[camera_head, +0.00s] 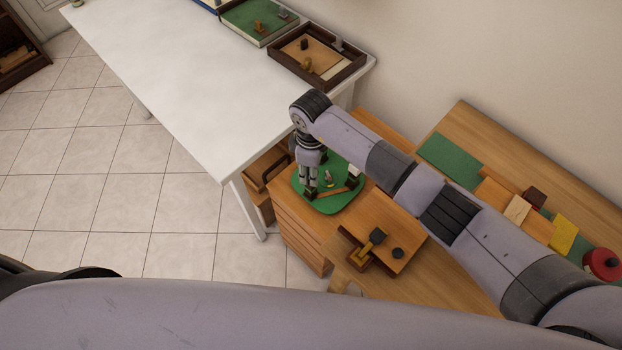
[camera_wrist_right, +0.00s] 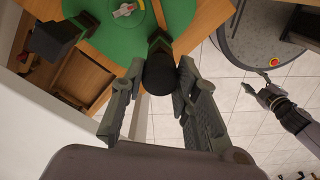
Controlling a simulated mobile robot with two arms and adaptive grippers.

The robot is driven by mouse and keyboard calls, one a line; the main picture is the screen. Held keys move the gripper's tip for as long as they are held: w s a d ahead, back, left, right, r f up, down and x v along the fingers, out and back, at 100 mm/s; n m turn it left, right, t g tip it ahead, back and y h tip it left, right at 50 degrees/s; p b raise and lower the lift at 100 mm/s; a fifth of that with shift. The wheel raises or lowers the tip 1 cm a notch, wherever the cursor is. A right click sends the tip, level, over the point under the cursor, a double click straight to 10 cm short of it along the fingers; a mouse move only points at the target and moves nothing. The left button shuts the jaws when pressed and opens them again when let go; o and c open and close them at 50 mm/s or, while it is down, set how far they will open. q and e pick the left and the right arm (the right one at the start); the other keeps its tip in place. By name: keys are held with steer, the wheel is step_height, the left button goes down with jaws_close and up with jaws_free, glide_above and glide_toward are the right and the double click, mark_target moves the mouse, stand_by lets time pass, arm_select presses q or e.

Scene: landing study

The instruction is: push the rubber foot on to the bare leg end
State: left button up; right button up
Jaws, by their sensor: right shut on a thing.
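A black cylindrical piece (camera_wrist_right: 159,76), which looks like the rubber foot, sits between the fingertips of my right gripper (camera_wrist_right: 161,82) in the right wrist view. The right gripper is shut on it, above the edge of a round green mat (camera_wrist_right: 105,42). The bare leg end is not clearly visible; a wooden strip (camera_head: 331,192) lies on the mat beside my right gripper (camera_head: 308,188) in the head view. My left gripper (camera_wrist_right: 258,84) shows small in the wrist view, its fingers apart and empty.
A small red-and-white item (camera_wrist_right: 126,10) lies on the mat.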

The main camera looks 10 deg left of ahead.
steer(key=shift+f+b, duration=0.75)
steer(key=shift+f, duration=0.4)
stand_by(0.4)
steer(key=o, duration=1.2)
steer(key=shift+r, duration=0.15)
step_height(320, 180, up, 12)
steer(key=shift+f, duration=0.1)
